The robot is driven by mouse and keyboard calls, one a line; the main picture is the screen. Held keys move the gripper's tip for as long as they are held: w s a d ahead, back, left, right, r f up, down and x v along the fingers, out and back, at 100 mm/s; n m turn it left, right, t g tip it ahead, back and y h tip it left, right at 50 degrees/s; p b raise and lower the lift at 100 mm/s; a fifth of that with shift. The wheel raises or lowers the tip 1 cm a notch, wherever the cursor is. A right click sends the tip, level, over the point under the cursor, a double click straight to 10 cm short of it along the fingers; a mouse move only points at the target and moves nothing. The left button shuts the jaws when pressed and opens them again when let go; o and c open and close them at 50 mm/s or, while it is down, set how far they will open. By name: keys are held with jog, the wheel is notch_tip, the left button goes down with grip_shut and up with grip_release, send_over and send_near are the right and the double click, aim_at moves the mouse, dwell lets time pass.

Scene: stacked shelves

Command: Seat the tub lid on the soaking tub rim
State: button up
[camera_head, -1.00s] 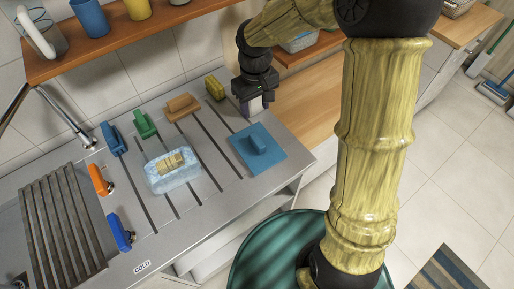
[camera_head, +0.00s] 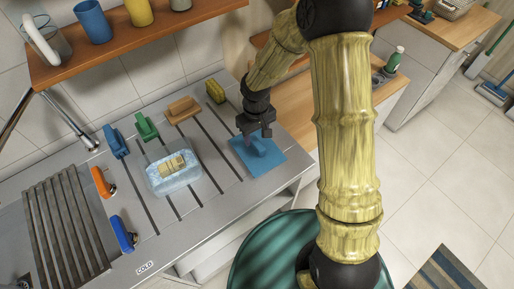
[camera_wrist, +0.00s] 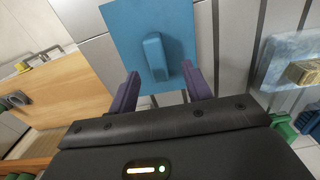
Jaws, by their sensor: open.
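The tub lid (camera_head: 269,161) is a flat blue square plate with a raised bar handle. It lies flat on the grooved steel counter near its right edge. The soaking tub (camera_head: 159,188) is a clear, pale-blue tub to the left of it, open on top, with a yellowish block (camera_head: 172,163) inside. My gripper (camera_head: 258,136) is over the back part of the lid. In the wrist view the lid (camera_wrist: 124,38) shows with its handle (camera_wrist: 155,56) ahead of and between the open purple fingers (camera_wrist: 160,88). Whether the fingers touch the lid is unclear.
Blue (camera_head: 115,141), green (camera_head: 146,127) and tan (camera_head: 183,109) handled items and a yellow sponge-like block (camera_head: 215,92) line the counter's back. Orange (camera_head: 102,182) and blue (camera_head: 122,233) tap handles stand left of the tub. A wooden shelf (camera_head: 150,38) with cups hangs above.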

aim_at(257, 143)
jog(key=shift+f, duration=0.25)
jog(key=shift+w+d+f+p, duration=0.1)
jog(key=shift+f+p, duration=0.35)
jog(key=shift+f, duration=0.85)
jog(key=shift+w+d+f+p, duration=0.1)
jog(key=shift+f+p, duration=0.35)
jog(key=shift+f, duration=0.85)
jog(key=shift+c, duration=0.4)
grip_shut()
